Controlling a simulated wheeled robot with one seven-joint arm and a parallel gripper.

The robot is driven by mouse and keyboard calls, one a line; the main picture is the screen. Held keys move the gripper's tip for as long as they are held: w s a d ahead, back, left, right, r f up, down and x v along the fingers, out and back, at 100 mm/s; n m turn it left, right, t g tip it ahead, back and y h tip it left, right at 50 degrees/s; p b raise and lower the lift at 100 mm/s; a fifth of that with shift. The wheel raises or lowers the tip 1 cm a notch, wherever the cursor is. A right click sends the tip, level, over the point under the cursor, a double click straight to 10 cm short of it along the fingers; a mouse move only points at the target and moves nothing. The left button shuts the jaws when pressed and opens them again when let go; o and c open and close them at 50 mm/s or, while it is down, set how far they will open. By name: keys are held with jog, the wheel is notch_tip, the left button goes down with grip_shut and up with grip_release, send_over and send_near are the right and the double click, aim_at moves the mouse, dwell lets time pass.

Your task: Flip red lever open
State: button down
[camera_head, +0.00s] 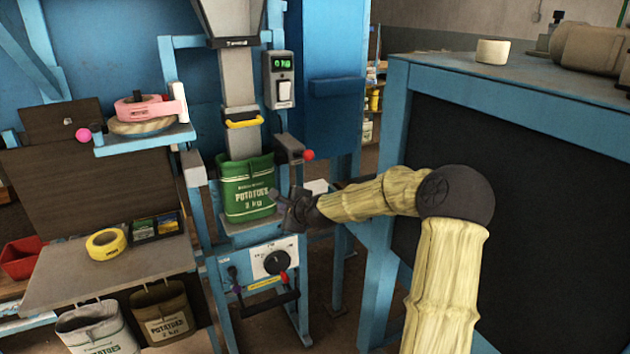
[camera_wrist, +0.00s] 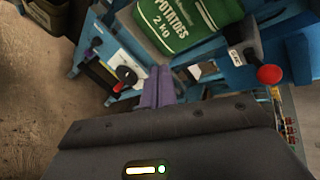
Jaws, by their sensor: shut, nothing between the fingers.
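A lever with a red ball knob (camera_head: 308,154) sticks out from a grey block at the right of the green potato sack (camera_head: 248,190). In the wrist view this red knob (camera_wrist: 270,74) is right of my fingers, apart from them. A smaller red-tipped handle (camera_head: 283,276) sits below a dark dial on the lower panel; a red tip (camera_wrist: 117,87) shows there in the wrist view, left of the fingers. My gripper (camera_head: 279,198) is in front of the sack's right side, lower than the ball knob. Its purple fingers (camera_wrist: 156,85) are shut and empty.
A blue table (camera_head: 435,80) with a dark side panel stands at the right, close to my arm. A shelf (camera_head: 110,270) with yellow tape (camera_head: 106,243) is at the left. A yellow handle (camera_head: 244,121) is on the chute above the sack.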

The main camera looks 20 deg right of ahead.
aim_at(304, 154)
jog(key=w+d+r+m+t+h+b, duration=0.1)
jog(key=d+m+h, duration=0.1)
jog(key=d+m, duration=0.3)
jog(key=w+d+r+m+t+h+b, duration=0.1)
jog(key=d+m, duration=0.4)
jog(key=d, duration=0.5)
jog(key=shift+w+d+r+t+h, duration=0.2)
jog(key=shift+r+t+h, duration=0.2)
jog(key=shift+r+t, duration=0.35)
jog(key=w+r+p, duration=0.1)
jog(key=w+p, duration=0.1)
jog(key=w, duration=0.7)
jog(key=shift+w+a+r+p, duration=0.2)
jog(key=shift+a+r+p, duration=0.1)
jog(key=shift+a+p, duration=0.1)
jog(key=shift+d+r+g+p, duration=0.1)
jog(key=shift+r+g+p, duration=0.15)
jog(key=shift+p, duration=0.35)
